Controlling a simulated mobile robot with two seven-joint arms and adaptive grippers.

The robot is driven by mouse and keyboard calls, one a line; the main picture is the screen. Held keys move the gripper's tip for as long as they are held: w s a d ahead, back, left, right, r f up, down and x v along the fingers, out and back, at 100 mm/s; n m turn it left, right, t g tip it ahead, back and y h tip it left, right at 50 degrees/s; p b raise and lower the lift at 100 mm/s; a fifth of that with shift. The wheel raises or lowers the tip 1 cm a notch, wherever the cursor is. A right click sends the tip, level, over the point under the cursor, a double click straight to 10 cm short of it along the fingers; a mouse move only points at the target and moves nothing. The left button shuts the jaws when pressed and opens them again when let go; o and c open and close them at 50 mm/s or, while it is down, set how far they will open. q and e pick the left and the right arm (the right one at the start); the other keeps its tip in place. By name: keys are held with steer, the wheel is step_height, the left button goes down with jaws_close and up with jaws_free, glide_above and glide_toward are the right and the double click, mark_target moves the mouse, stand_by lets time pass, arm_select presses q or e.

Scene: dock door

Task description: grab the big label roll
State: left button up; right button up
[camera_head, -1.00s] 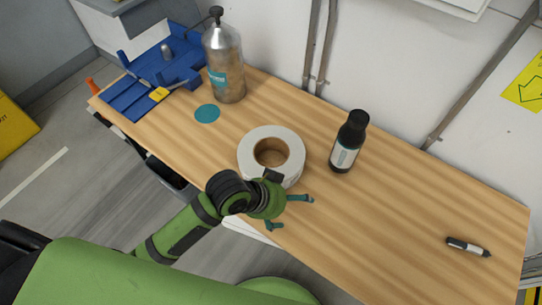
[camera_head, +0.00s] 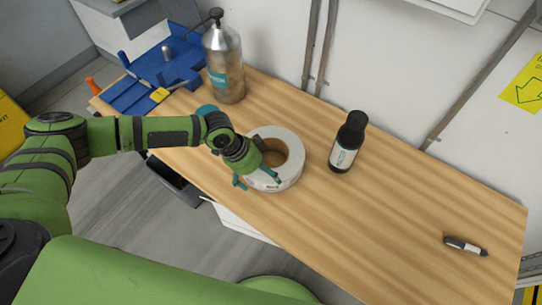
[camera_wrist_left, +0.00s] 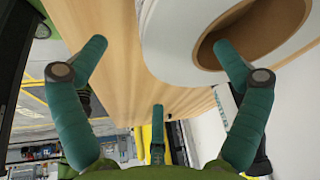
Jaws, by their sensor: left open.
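The big label roll (camera_head: 291,147) is a wide white ring with a brown cardboard core. It lies flat on the wooden table, near the front edge. My left gripper (camera_head: 258,181) is open at the roll's near left side, partly covering it in the head view. One teal finger is over the roll near its core opening, and another is outside the roll. In the left wrist view, the roll (camera_wrist_left: 178,38) fills the upper right, with one finger overlapping the core opening and another over bare wood. I cannot tell whether any finger touches it. My right gripper is not in view.
A dark bottle (camera_head: 348,142) stands right of the roll. A metal spray bottle (camera_head: 224,68) and a blue holder (camera_head: 165,62) stand at the back left. A marker (camera_head: 466,246) lies on the right. The table (camera_head: 390,215) between is clear.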

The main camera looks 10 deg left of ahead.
mark_target(267, 178)
arm_select(q)
steer(key=x, duration=0.2)
steer(key=p+x, duration=0.1)
steer(key=x, duration=0.2)
steer(key=shift+d+r, duration=0.1)
steer(key=shift+d, duration=0.3)
steer(key=shift+c, duration=0.4)
steer(key=c, duration=1.8)
steer(key=shift+r, duration=0.1)
